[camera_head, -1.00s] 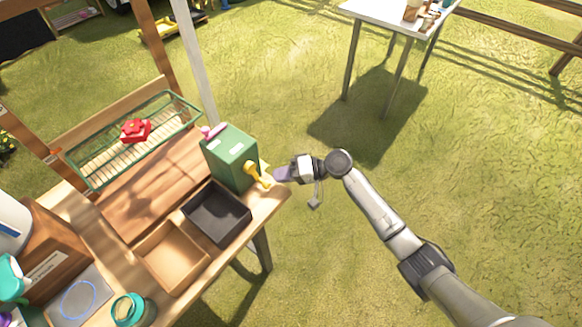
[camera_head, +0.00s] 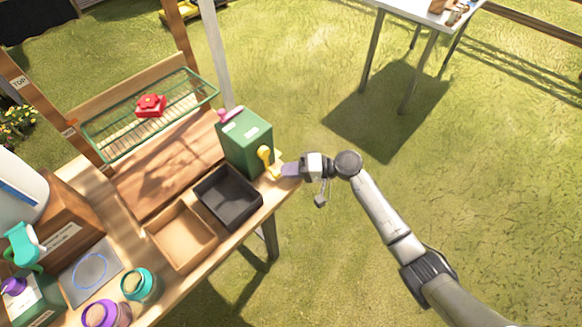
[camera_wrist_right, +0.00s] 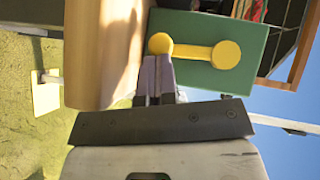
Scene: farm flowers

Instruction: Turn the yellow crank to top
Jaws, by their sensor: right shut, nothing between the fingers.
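The yellow crank (camera_head: 265,156) is on the side of the green box (camera_head: 250,137) that faces my right arm. In the right wrist view the crank (camera_wrist_right: 195,52) has two round ends joined by a straight bar. One end is near the wooden table and the other is farther up the box face (camera_wrist_right: 197,27). My right gripper (camera_head: 288,170) is shut and empty, beside the crank's lower end. In the right wrist view its fingertips (camera_wrist_right: 158,62) are right at that lower end; I cannot tell whether they touch. My left gripper is not in view.
A black tray (camera_head: 256,198) and a wooden tray (camera_head: 207,247) stand on the wooden table near the box. A green wire basket (camera_head: 100,151) with a red object (camera_head: 150,105) is behind. Open grass lies right of the table.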

